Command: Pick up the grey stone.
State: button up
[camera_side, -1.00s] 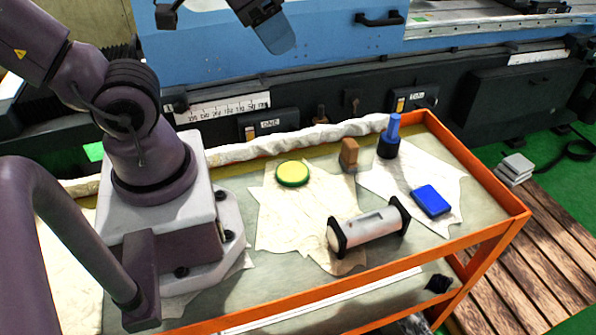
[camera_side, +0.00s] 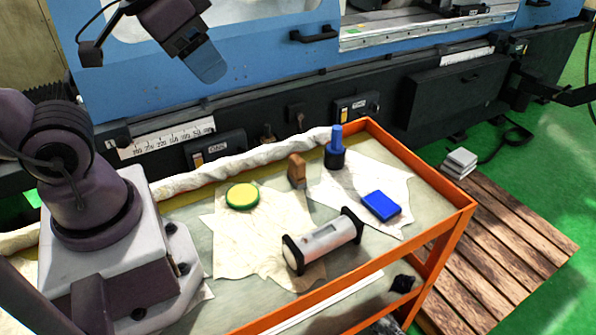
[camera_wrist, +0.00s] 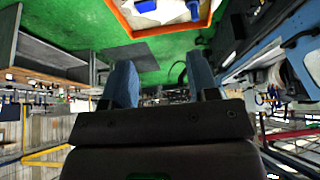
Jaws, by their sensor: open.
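No single object is plainly a grey stone. Flat grey slabs (camera_side: 460,160) lie stacked at the pallet's far left end, right of the cart, and best fit that name. A grey-white cylinder (camera_side: 325,240) with black end plates lies on the cart. My gripper (camera_side: 208,65) is high up at the upper left of the side view, in front of the blue machine, well away from both. In the wrist view its two blue fingers (camera_wrist: 162,85) stand apart with nothing between them.
The orange-rimmed cart (camera_side: 440,222) also bears a green-yellow tin (camera_side: 242,196), a brown block (camera_side: 297,170), a blue-and-black cylinder (camera_side: 335,150) and a blue box (camera_side: 381,206). The blue machine (camera_side: 250,60) stands behind. A wooden pallet (camera_side: 500,225) lies right.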

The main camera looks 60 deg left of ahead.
jog(key=m+g+y, duration=0.2)
jog(key=m+g, duration=0.4)
jog(key=m, duration=1.2)
send_near(297, 159)
jog(key=f, duration=0.4)
jog(key=a+f, duration=0.1)
jog(key=f, duration=0.3)
jog(key=a+f, duration=0.1)
jog(key=f, duration=0.3)
jog(key=shift+s+f, duration=0.1)
jog(key=shift+f, duration=0.15)
grip_shut()
jog(key=shift+r, duration=0.1)
